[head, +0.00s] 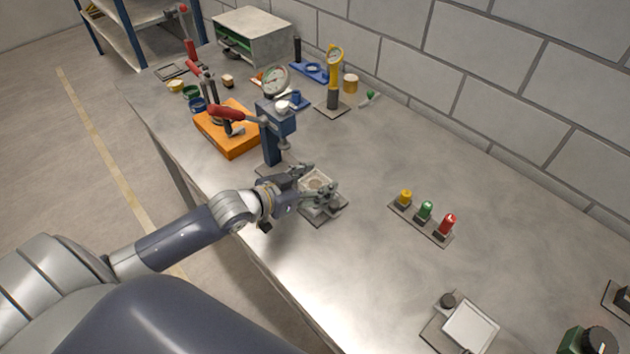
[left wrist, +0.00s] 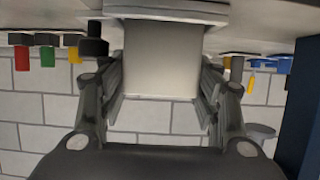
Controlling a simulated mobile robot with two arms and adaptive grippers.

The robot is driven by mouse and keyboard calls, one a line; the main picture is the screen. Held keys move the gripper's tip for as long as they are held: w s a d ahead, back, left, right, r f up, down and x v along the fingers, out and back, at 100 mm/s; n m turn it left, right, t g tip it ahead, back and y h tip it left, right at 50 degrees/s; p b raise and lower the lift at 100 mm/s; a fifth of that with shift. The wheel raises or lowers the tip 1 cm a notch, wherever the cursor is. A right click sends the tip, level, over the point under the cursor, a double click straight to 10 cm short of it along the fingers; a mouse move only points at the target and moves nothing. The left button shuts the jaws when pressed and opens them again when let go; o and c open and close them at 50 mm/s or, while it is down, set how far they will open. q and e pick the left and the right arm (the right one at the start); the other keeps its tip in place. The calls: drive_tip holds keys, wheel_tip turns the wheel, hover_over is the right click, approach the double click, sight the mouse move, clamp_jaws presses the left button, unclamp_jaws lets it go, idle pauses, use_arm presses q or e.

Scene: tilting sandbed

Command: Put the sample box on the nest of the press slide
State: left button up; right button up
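The sample box (head: 317,182), pale with a light rim and a sandy top, is between the fingers of my left gripper (head: 319,185). In the left wrist view the box (left wrist: 160,65) fills the gap, and the finger pads (left wrist: 161,95) lie along its two sides. The box is upright over a pale plate (left wrist: 165,11); whether it rests fully on it is hard to tell. A dark base plate (head: 325,217) shows under the gripper, beside the blue press column (head: 271,145). The nest is hidden under box and fingers. My right gripper is not in view.
A yellow, green and red button strip (head: 425,213) stands to the right. A plate with a white pad (head: 470,326) lies at the lower right. An orange block (head: 228,141) with a red-handled clamp is beyond the press column. The bench between gripper and strip is clear.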

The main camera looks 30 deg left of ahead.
use_arm(q)
drive_tip(key=shift+s, duration=0.1)
drive_tip(key=v, duration=1.2)
drive_tip(key=shift+b, duration=0.45)
drive_tip(key=shift+a, duration=0.1)
